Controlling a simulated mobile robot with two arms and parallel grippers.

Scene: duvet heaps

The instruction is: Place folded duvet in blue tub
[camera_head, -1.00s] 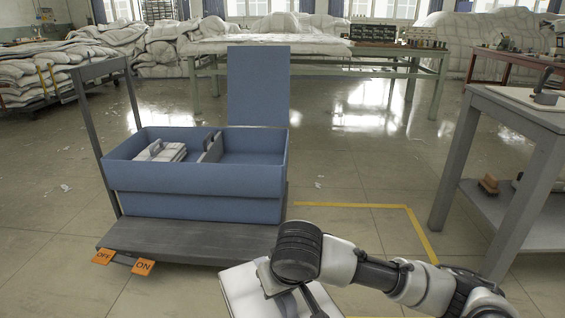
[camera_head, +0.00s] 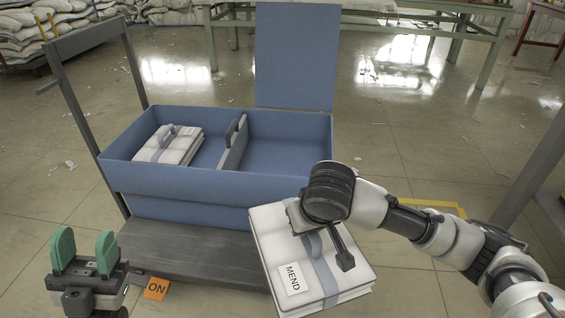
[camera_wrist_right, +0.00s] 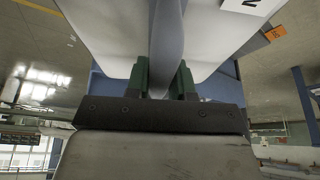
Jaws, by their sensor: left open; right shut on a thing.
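A folded white duvet (camera_head: 345,278) with a grey strap and a "MEND" label hangs from my right gripper (camera_head: 318,232), in front of the tub's right part. In the right wrist view the green fingers (camera_wrist_right: 163,80) are shut on its grey strap handle (camera_wrist_right: 166,45). The blue tub (camera_head: 225,183) stands on a grey cart, split by a divider (camera_head: 233,143). Another folded duvet (camera_head: 172,147) with a strap lies in the left compartment; the right compartment (camera_head: 285,150) looks empty. My left gripper (camera_head: 85,252) is open and empty at the lower left.
The cart (camera_head: 195,255) has an upright handle frame (camera_head: 72,95) at the left and an orange "ON" tag (camera_head: 157,289) at its front edge. The tub's blue lid panel (camera_head: 297,55) stands upright behind it. A grey table leg (camera_head: 530,165) is at the right.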

